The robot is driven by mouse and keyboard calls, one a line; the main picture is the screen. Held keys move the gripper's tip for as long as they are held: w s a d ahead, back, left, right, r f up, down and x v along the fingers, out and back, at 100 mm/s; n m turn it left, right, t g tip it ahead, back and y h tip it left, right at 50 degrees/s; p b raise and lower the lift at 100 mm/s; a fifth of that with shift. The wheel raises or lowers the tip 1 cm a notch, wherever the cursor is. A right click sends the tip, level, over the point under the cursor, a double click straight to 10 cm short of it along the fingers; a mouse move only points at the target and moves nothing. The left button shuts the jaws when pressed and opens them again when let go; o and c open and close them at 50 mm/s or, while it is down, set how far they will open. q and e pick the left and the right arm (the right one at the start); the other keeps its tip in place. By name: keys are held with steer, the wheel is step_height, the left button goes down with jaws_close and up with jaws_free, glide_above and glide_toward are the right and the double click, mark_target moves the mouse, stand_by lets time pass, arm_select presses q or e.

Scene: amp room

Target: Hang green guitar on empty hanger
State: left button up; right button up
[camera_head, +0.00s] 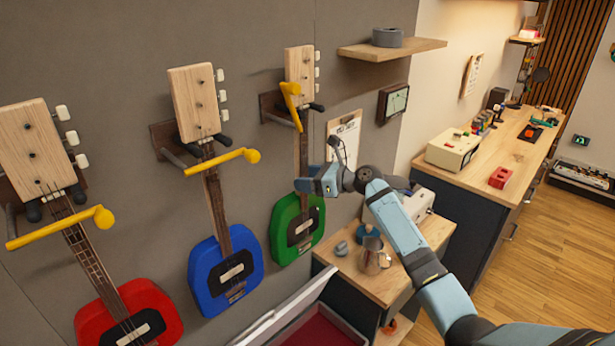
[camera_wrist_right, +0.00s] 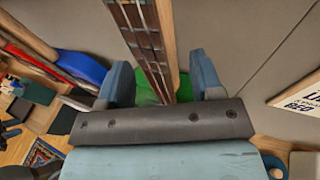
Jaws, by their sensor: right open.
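The green guitar (camera_head: 298,232) is upright at the wall, with its pale wooden head (camera_head: 299,66) at the rightmost hanger (camera_head: 271,108). That hanger's yellow bar (camera_head: 290,102) slants steeply across the neck top. My right gripper (camera_head: 308,185) is at the lower neck, just above the green body. In the right wrist view, the neck (camera_wrist_right: 146,45) runs between the two open blue fingers, and a bit of green body (camera_wrist_right: 150,94) shows behind. I see no clear grip on the neck. My left gripper is not in view.
A blue guitar (camera_head: 226,270) and a red guitar (camera_head: 128,315) hang to the left, each with a level yellow bar. A clipboard (camera_head: 345,137) is on the wall to the right. A wooden-topped cabinet with a metal jug (camera_head: 375,257) stands below my right arm.

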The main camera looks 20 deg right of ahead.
arm_select(q)
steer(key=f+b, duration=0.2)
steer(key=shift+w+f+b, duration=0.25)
steer(key=shift+b, duration=0.05)
arm_select(e)
steer(key=v, duration=1.4)
steer(key=shift+r, duration=0.25)
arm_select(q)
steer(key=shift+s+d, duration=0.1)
